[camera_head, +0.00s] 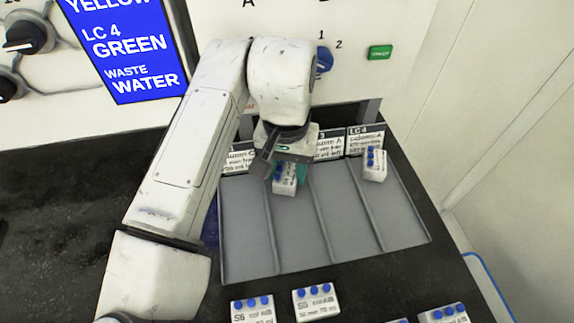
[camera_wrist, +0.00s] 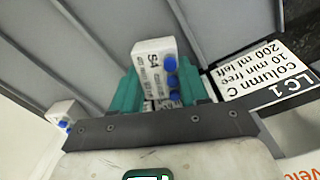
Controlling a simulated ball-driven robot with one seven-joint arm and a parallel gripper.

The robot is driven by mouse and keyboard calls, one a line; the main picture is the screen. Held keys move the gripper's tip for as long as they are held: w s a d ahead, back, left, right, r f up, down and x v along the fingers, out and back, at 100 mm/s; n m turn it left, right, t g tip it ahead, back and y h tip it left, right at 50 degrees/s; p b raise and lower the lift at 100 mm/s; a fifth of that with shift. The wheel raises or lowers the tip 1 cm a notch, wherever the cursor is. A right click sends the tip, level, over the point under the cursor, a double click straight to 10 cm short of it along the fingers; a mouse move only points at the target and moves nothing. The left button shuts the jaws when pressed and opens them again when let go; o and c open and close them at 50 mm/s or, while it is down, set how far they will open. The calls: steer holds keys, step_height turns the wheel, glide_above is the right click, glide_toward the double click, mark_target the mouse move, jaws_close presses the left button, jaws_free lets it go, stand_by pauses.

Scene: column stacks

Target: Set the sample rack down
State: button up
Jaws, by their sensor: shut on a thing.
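The sample rack (camera_wrist: 152,58) is a white block marked S4 with blue caps. It also shows in the head view (camera_head: 284,186), at the back of the second lane from the left of the grey tray (camera_head: 246,240). My gripper (camera_wrist: 162,86) has its teal fingers shut on the rack's two sides. In the head view my gripper (camera_head: 289,174) hangs over the tray's back end, and my wrist hides part of the rack and the label cards. I cannot tell whether the rack's underside touches the tray.
Another white rack (camera_head: 374,165) stands at the back of the rightmost lane, by the LC 4 card (camera_head: 366,141). More racks (camera_head: 316,301) stand in front of the tray. The front of the lanes is clear. A panel with a green button (camera_head: 380,52) rises behind.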

mark_target(286, 171)
steer(key=shift+f, duration=0.15)
steer(key=o, duration=1.2)
steer(key=shift+c, duration=0.2)
step_height(286, 171, up, 11)
steer(key=p, duration=1)
